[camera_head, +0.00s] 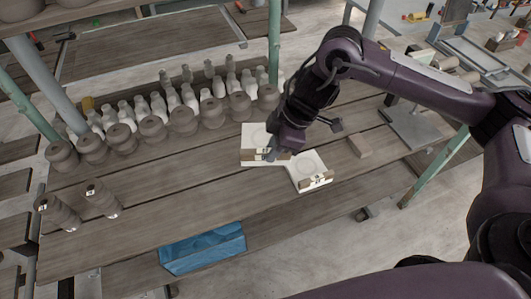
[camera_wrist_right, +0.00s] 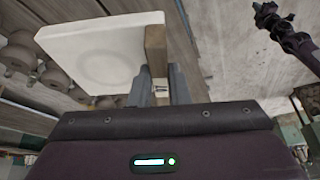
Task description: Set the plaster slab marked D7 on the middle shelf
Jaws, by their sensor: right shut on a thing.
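My right gripper (camera_head: 273,154) is shut on the wooden edge strip of a white plaster slab (camera_head: 255,133). In the right wrist view this slab (camera_wrist_right: 95,48) extends left from the fingers, with a faint round mark on its face. A label on its strip is partly hidden, and I cannot read it. A second white slab (camera_head: 310,165) with a labelled wooden strip lies just right of it on the wooden shelf (camera_head: 180,195). I cannot tell whether the held slab touches the shelf. A dark jointed shape (camera_wrist_right: 285,25) in the wrist view may be my left gripper.
Rows of grey pots (camera_head: 184,120) and pale bottles (camera_head: 160,104) stand along the back of the shelf. A small block (camera_head: 359,146) lies right. A blue container (camera_head: 203,249) sits below the front. Green posts (camera_head: 274,45) flank the shelf.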

